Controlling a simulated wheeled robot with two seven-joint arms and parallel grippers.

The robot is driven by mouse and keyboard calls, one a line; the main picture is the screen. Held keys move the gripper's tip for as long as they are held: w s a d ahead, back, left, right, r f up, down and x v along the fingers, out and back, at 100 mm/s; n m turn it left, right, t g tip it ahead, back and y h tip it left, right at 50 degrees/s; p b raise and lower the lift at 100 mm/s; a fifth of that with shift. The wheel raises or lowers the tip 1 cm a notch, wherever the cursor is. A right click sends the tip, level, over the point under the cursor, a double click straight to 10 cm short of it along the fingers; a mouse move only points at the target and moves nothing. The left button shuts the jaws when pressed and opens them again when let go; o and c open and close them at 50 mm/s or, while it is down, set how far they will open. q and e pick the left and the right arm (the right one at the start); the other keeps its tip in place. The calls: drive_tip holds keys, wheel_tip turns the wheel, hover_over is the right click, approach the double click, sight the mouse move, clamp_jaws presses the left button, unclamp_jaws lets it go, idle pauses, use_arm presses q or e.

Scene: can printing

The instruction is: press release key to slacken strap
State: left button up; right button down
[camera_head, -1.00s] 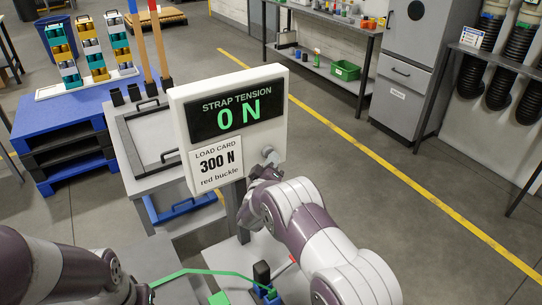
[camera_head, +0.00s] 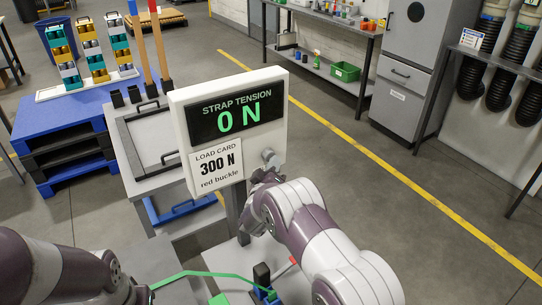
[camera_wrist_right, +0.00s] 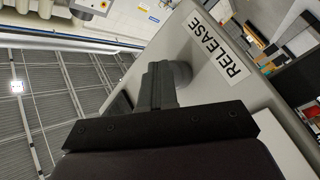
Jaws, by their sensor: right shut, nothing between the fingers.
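The tension display (camera_head: 237,115) is a white box reading "STRAP TENSION 0 N" in green. A grey round release key (camera_head: 269,157) sits at its lower right. In the right wrist view the key (camera_wrist_right: 182,74) shows partly behind my fingers, beside a "RELEASE" label (camera_wrist_right: 218,50). My right gripper (camera_head: 264,176) is shut and empty, just below the key in the head view; I cannot tell if it touches. Its fingers also show in the right wrist view (camera_wrist_right: 158,82). A green strap (camera_head: 200,272) runs across the bottom. My left arm is at lower left; its fingers are not clear.
A load card (camera_head: 216,167) on the display reads "300 N red buckle". Blue and green blocks (camera_head: 264,275) stand below near the strap. A grey case (camera_head: 150,140) lies behind the display at left. Open floor lies to the right, past my right arm.

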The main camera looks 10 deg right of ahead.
drive_tip(key=shift+s+d, duration=0.15)
drive_tip(key=shift+s, duration=0.45)
drive_tip(key=s+p, duration=0.1)
drive_tip(key=s+d, duration=0.1)
drive_tip(key=s, duration=0.1)
drive_tip(key=s+p, duration=0.1)
drive_tip(key=shift+s+d+p, duration=0.3)
drive_tip(key=shift+s+d, duration=0.05)
drive_tip(key=shift+d, duration=0.05)
drive_tip(key=shift+f, duration=0.1)
idle(0.3)
